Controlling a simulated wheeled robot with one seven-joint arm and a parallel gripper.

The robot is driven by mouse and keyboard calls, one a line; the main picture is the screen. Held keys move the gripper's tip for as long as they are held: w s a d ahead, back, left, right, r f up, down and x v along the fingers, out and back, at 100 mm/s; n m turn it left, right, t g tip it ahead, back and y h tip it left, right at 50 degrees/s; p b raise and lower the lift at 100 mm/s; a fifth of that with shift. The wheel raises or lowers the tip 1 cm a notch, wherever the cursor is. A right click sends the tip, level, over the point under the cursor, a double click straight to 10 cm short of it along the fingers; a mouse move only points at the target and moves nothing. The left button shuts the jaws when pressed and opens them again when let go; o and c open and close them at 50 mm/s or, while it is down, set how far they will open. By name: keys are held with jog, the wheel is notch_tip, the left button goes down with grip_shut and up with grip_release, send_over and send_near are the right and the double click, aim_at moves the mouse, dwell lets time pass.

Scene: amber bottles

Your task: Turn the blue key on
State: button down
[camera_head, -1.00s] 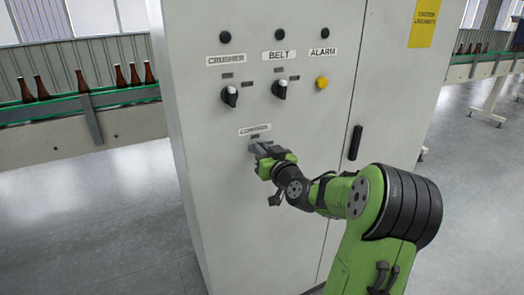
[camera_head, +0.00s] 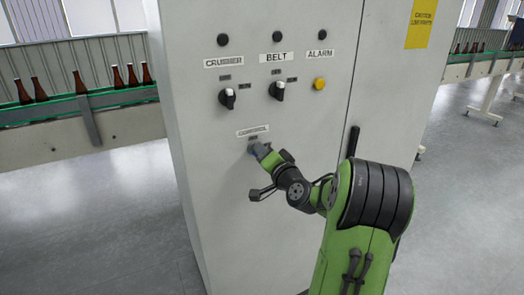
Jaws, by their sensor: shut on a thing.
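My gripper (camera_head: 260,149) is at the cabinet (camera_head: 215,200) front, just below the label CONTROL (camera_head: 253,131). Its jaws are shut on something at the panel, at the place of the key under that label. A small blue-grey patch shows at the jaws, but the blue key itself is mostly hidden by the gripper and too small to make out. I cannot tell which way the key points.
Above are the CRUSHER knob (camera_head: 228,98), the BELT knob (camera_head: 277,90) and a yellow ALARM button (camera_head: 319,84). A black door handle (camera_head: 354,141) is close to my arm. A conveyor with amber bottles (camera_head: 79,82) runs at the left. The floor beside the cabinet is clear.

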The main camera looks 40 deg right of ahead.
jog(key=shift+d+f+m+p, duration=0.15)
jog(key=shift+m+p, duration=0.45)
jog(key=shift+m, duration=1.25)
jog(key=shift+f+m+p, duration=0.2)
jog(key=shift+m+p, duration=0.4)
jog(key=shift+m, duration=1.25)
jog(key=c, duration=1.3)
grip_release()
jog(key=shift+s, duration=0.1)
jog(key=shift+s, duration=0.1)
jog(key=b+v, duration=0.4)
jog(key=v, duration=1.1)
jog(key=shift+s, duration=0.2)
